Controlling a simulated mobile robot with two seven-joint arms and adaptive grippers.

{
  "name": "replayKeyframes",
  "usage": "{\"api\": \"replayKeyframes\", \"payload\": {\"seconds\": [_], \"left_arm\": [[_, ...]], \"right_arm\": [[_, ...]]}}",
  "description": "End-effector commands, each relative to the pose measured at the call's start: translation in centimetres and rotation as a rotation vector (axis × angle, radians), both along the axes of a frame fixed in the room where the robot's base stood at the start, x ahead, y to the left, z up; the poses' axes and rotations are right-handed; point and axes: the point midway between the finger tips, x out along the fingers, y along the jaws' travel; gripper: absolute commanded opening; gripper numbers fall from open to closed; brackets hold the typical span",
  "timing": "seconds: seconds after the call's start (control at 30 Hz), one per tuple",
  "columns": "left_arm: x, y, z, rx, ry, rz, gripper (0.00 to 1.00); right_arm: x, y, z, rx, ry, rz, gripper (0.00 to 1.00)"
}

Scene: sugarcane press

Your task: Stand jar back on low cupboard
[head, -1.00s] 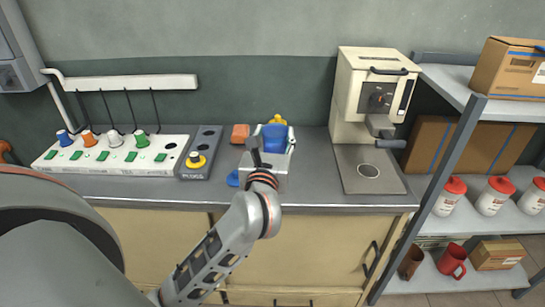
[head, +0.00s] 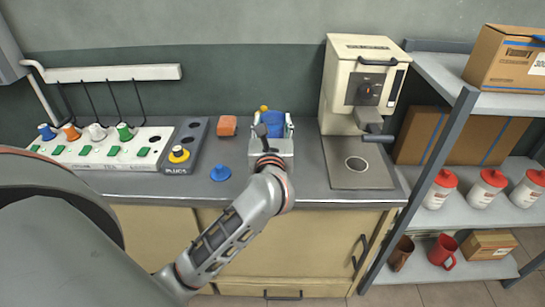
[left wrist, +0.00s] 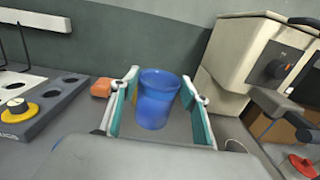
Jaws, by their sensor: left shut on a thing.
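The blue jar (head: 272,124) is between the fingers of my left gripper (head: 273,130), above or on the grey top of the low cupboard (head: 300,180). In the left wrist view the blue jar (left wrist: 156,98) looks nearly upright, with its open rim up. The teal-padded fingers of my left gripper (left wrist: 160,105) are on both sides of it, shut on it. The jar's base is hidden in the head view, and I cannot tell whether it touches the top. My right gripper is not in view.
A control panel (head: 110,148) is further left. A cream machine (head: 360,90) stands right, beside a shelf rack (head: 450,120).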

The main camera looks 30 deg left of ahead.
Motion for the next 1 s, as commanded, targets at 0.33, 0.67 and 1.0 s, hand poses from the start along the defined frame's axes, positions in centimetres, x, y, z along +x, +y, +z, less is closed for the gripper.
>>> {"api": "replayKeyframes", "payload": {"seconds": [0.33,0.67,1.0], "left_arm": [[0.0,0.0,-6.4,0.003,-0.001,0.0,0.0],[0.0,0.0,-9.9,0.003,0.002,0.0,0.0],[0.0,0.0,-11.1,0.001,-0.004,0.0,0.0]], "right_arm": [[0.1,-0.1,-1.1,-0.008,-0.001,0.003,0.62],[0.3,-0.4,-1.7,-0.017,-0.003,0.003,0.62],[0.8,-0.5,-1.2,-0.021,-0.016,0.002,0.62]]}}
